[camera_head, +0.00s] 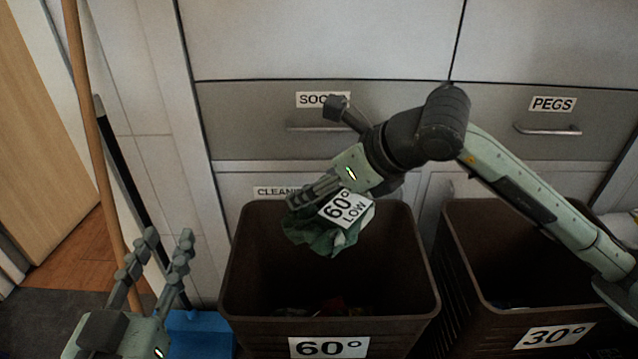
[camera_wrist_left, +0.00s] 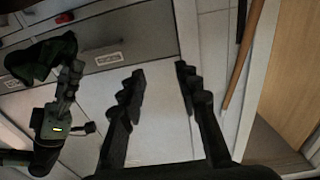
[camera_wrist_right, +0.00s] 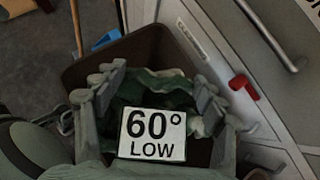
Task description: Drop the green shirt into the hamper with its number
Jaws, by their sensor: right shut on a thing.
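The green shirt (camera_head: 325,236) hangs from my right gripper (camera_head: 305,200) over the mouth of the 60° hamper (camera_head: 230,285). A white tag (camera_head: 346,207) on the shirt reads 60° LOW. In the right wrist view the shirt (camera_wrist_right: 165,88) and its tag (camera_wrist_right: 152,134) sit between the fingers of my right gripper (camera_wrist_right: 155,90), with the hamper rim (camera_wrist_right: 150,45) around them. The 30° hamper (camera_head: 455,270) stands to the right. My left gripper (camera_head: 160,260) is open and empty, left of the 60° hamper. The left wrist view also shows the dark shirt (camera_wrist_left: 40,58).
Some clothes (camera_head: 325,308) lie inside the 60° hamper. Drawers labelled SOCKS (camera_head: 312,99) and PEGS (camera_head: 552,104) are behind the hampers. A broom handle (camera_head: 95,140) leans at the left, and a blue dustpan (camera_head: 200,330) is on the floor.

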